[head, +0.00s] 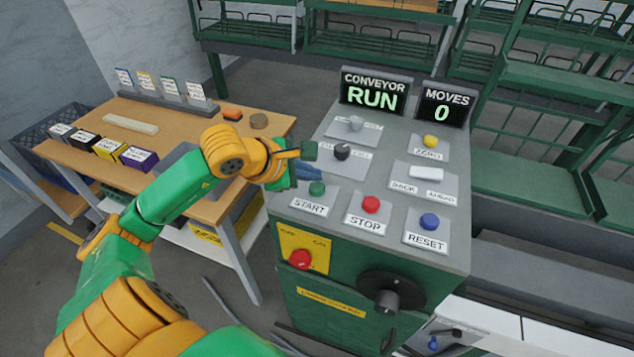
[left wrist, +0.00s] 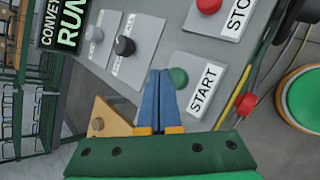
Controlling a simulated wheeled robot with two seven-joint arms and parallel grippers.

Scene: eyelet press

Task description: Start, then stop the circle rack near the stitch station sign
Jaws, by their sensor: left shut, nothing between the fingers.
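A green control console (head: 330,290) stands in front of me. Its display (head: 373,94) reads CONVEYOR RUN, and a smaller display (head: 442,107) reads MOVES 0. The green START button (head: 317,188) is at the console's left front; the red STOP button (head: 370,204) is to its right. My left gripper (head: 316,176) is shut and empty, its blue fingers above the panel just behind START. In the left wrist view the fingertips (left wrist: 162,74) appear beside the START button (left wrist: 179,77); contact cannot be told. No circle rack or stitch station sign can be made out. My right gripper is not in view.
The panel also carries a blue RESET button (head: 429,221), a yellow button (head: 430,141), a white switch (head: 426,173) and a black knob (head: 342,151). A red knob (head: 300,259) and a black handwheel (head: 391,290) project from the front. A wooden table (head: 85,120) stands left.

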